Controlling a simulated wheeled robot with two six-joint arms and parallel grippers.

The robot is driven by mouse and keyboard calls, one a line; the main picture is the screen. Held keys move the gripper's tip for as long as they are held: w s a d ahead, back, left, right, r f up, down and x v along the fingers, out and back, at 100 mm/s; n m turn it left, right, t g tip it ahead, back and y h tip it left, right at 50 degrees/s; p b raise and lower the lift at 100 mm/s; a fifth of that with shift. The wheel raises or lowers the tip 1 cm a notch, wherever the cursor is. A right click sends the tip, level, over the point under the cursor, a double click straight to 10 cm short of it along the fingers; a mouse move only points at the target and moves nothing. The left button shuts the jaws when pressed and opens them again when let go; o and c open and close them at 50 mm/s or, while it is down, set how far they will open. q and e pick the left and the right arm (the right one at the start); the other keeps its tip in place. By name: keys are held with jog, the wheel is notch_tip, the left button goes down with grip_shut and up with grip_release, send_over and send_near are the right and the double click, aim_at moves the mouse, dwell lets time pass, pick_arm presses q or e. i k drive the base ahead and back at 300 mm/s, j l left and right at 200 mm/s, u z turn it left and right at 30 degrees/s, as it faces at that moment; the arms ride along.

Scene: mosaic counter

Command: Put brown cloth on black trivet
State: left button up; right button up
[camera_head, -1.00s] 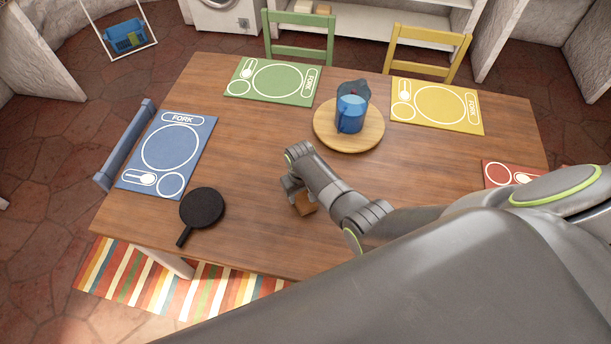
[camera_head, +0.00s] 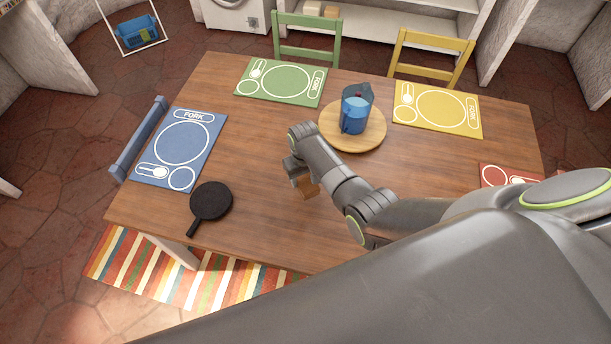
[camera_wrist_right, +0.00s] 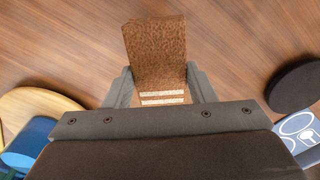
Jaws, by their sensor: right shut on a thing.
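The brown cloth (camera_head: 308,187) is a small folded piece, held in my right gripper (camera_head: 298,176) over the middle of the table. In the right wrist view the cloth (camera_wrist_right: 156,50) sits between the two fingers of the gripper (camera_wrist_right: 160,84), which are shut on it, with pale stripes at its near edge. The black trivet (camera_head: 210,201) is round with a handle and lies on the table to the left of the gripper. The trivet (camera_wrist_right: 295,88) shows partly at the right edge of the wrist view, apart from the cloth. My left gripper is not in view.
A blue pitcher (camera_head: 354,112) stands on a round wooden board (camera_head: 370,138) behind the gripper. Blue (camera_head: 160,171), green (camera_head: 281,83), yellow (camera_head: 437,109) and red (camera_head: 492,172) placemats lie around the table edges. The wood between cloth and trivet is bare.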

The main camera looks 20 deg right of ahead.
aim_at(210, 200)
jog(key=i+j, duration=0.15)
jog(key=j, duration=0.15)
jog(key=i+j, duration=0.1)
jog(key=j, duration=0.2)
jog(key=i+j, duration=0.15)
jog(key=j, duration=0.2)
jog(key=i+j, duration=0.1)
jog(key=j, duration=0.2)
